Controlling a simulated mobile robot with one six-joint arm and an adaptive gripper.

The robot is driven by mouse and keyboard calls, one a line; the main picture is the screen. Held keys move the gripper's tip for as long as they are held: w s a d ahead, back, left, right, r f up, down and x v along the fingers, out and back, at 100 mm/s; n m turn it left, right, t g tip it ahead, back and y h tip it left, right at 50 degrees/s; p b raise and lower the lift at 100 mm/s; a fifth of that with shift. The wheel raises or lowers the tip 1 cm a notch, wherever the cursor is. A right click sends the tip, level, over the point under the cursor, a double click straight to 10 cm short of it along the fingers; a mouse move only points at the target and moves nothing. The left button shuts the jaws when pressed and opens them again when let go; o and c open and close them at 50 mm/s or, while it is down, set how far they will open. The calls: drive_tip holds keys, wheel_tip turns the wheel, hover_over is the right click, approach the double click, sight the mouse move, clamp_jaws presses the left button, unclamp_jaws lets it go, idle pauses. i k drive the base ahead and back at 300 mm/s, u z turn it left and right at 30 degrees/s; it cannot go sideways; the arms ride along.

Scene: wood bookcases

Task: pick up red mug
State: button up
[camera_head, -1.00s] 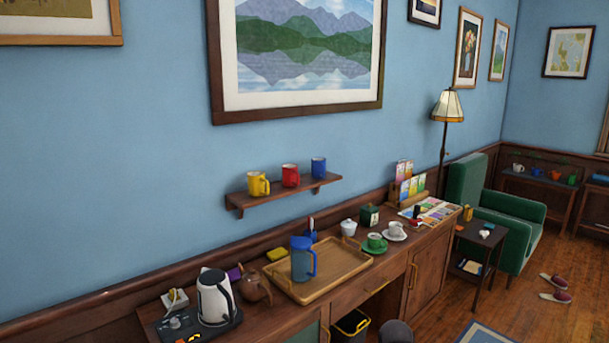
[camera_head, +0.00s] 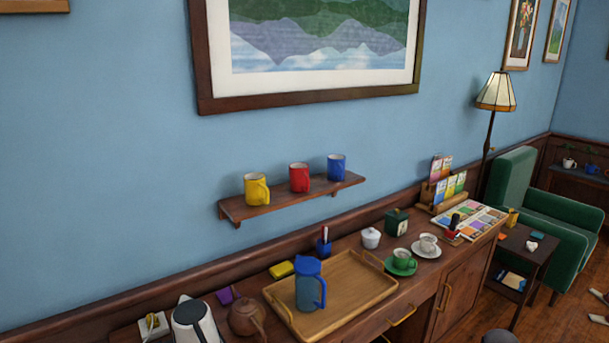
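The red mug (camera_head: 299,178) stands upright on a small wooden wall shelf (camera_head: 270,208), in the middle of three mugs. A yellow mug (camera_head: 256,189) stands to its left and a blue mug (camera_head: 337,167) to its right, with gaps between them. Nothing covers the red mug. My gripper does not show in the head camera view.
Below the shelf is a long wooden sideboard. It bears a wooden tray (camera_head: 362,309) with a blue pitcher (camera_head: 309,286), a kettle (camera_head: 193,324), a brown teapot (camera_head: 246,315), a green cup (camera_head: 402,258) and a white sugar bowl (camera_head: 371,238). The wall above the mugs is clear up to a large framed picture (camera_head: 305,103).

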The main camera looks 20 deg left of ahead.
sight(299, 173)
drive_tip(key=u, duration=0.3)
drive_tip(key=i, duration=1.05)
drive_tip(key=u, duration=0.5)
